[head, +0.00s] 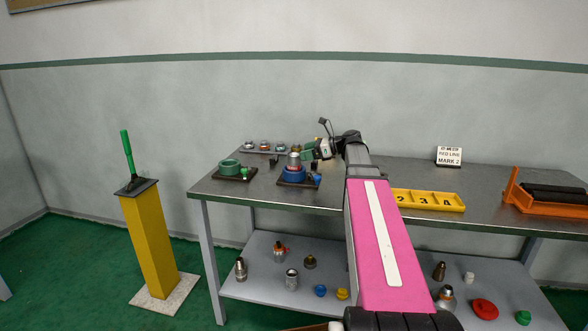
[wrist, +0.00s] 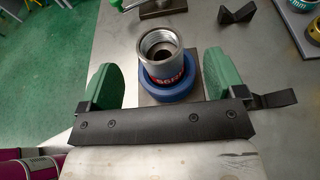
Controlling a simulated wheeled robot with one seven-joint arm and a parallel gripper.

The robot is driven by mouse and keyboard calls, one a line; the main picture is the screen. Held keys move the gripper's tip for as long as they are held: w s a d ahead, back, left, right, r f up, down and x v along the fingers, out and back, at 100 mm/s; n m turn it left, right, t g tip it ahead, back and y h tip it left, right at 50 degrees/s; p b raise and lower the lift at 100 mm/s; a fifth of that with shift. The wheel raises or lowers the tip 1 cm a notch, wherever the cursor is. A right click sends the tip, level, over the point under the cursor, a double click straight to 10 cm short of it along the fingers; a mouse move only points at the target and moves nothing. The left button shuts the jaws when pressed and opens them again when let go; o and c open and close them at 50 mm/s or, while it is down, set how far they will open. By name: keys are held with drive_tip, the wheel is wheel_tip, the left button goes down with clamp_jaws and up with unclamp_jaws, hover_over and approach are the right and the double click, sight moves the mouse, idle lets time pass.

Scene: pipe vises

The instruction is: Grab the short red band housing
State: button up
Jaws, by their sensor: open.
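A short silver housing (wrist: 160,48) with a threaded open mouth and a red band low on its side stands upright in a blue ring vise (wrist: 168,90) on a dark plate. In the head view the housing (head: 294,160) shows above the blue vise (head: 292,176) on the table's left part. My gripper (wrist: 163,66) is open, with one green finger on each side of the housing and visible gaps between. I cannot tell its exact height against the band. In the head view my gripper (head: 309,151) is by the housing.
A green vise (head: 229,168) stands to the left and a row of small parts (head: 265,145) behind. A yellow numbered tray (head: 428,200), a sign (head: 449,156) and an orange rack (head: 545,200) are to the right. Several parts lie on the lower shelf (head: 262,285).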

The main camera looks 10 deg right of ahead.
sight(294, 154)
drive_tip(key=shift+x, duration=2.9)
drive_tip(key=shift+f, duration=0.1)
drive_tip(key=c, duration=1.7)
drive_tip(key=shift+o, duration=0.2)
